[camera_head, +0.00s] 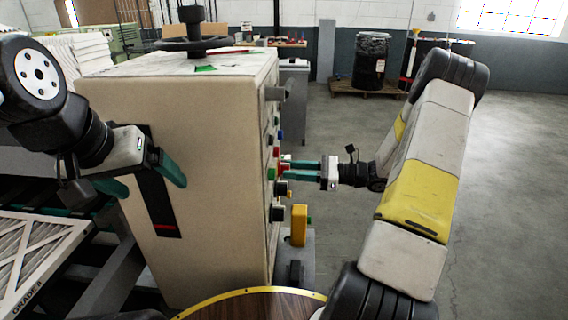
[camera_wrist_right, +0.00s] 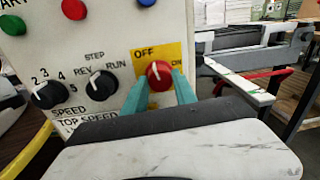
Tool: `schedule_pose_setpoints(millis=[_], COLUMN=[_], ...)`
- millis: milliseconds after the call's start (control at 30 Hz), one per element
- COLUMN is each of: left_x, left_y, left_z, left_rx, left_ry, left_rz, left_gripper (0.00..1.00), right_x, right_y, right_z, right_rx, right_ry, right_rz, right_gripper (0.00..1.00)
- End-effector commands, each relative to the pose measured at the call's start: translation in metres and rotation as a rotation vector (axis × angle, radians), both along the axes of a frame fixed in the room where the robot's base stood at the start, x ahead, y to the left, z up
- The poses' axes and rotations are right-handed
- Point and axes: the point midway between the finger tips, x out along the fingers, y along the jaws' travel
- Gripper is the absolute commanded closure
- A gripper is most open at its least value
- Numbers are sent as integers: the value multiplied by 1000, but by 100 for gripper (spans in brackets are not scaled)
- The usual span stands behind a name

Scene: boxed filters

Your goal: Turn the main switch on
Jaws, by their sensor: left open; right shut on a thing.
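The main switch is a red knob (camera_wrist_right: 159,74) on a yellow plate (camera_wrist_right: 174,52) marked OFF and ON in the right wrist view. Its white mark points up and slightly left, toward OFF. My right gripper (camera_wrist_right: 160,92) has its two teal fingers on either side of the knob, shut on it. In the head view my right gripper (camera_head: 288,167) reaches from the right to the panel on the cabinet's side, and its fingers partly hide the knob there. My left gripper (camera_head: 156,188) is open and empty in front of the beige cabinet (camera_head: 205,150).
Left of the switch are a black STEP/REV/RUN selector (camera_wrist_right: 101,85), a numbered SPEED knob (camera_wrist_right: 49,94) and coloured buttons, including a red one (camera_wrist_right: 74,9). A yellow box (camera_head: 299,225) projects below the panel. A framed filter (camera_head: 38,255) lies at lower left. Open floor lies right.

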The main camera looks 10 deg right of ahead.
Motion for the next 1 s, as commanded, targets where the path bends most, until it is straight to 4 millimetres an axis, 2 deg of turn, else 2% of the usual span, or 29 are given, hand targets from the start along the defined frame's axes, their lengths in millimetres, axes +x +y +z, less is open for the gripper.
schedule_pose_setpoints(millis=[267, 1000], left_x=[0, 0], left_y=[0, 0], left_z=[0, 0], left_rx=[0, 0], left_ry=[0, 0], left_rz=[0, 0], left_gripper=[10, 10], right_x=[0, 2], right_y=[-1, -2], right_z=[1, 1], right_rx=[56, 249], right_ry=[197, 872], right_rz=[-2, -4], right_gripper=[100, 100])
